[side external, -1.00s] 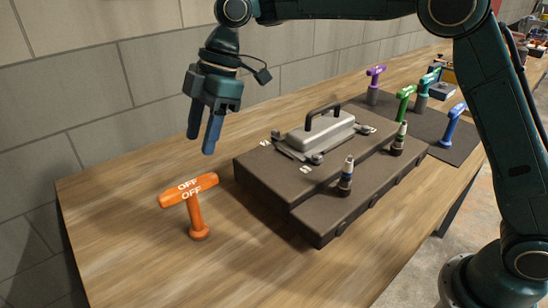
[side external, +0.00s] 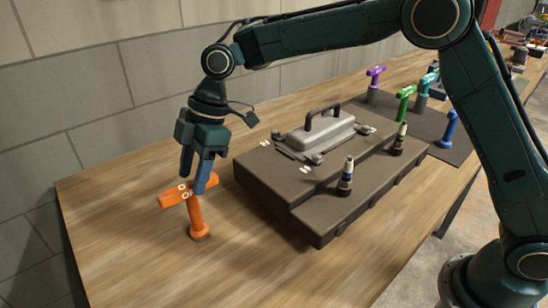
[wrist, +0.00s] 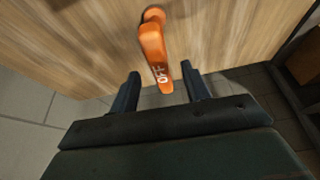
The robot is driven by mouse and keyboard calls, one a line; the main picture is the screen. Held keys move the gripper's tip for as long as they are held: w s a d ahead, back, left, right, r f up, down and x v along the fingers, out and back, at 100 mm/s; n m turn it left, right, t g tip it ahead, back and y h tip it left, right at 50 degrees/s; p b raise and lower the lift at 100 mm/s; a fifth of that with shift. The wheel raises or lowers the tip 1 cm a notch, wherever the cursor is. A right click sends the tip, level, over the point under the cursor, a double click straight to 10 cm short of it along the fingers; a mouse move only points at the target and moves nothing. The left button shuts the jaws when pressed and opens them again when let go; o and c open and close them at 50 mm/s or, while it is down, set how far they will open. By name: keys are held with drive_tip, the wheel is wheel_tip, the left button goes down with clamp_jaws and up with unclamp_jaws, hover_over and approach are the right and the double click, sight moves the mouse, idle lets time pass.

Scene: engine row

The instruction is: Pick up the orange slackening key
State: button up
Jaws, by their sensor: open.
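The orange slackening key (side external: 196,218) stands upright on the wooden table at the left, with a T-shaped handle marked OFF on top and a round foot below. My gripper (side external: 194,185) points down at the handle and is open. In the side view its fingers overlap part of the handle. In the wrist view the orange key (wrist: 155,50) shows with its handle end between the two fingertips of my gripper (wrist: 161,82), with a gap on each side. I cannot tell whether a finger touches it.
A dark stepped block (side external: 262,190) with a grey handled cover (side external: 318,137) stands right of the key, with two plug-like parts on it. Purple (side external: 375,78), green (side external: 404,101) and blue (side external: 447,128) keys stand behind on a dark mat. The table's front left is clear.

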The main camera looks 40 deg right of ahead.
sight(190, 183)
drive_tip(key=shift+x, duration=2.25)
drive_tip(key=shift+d, duration=0.1)
drive_tip(key=shift+r, duration=0.1)
clamp_jaws()
drive_tip(key=shift+r, duration=0.15)
drive_tip(key=shift+r, duration=4.85)
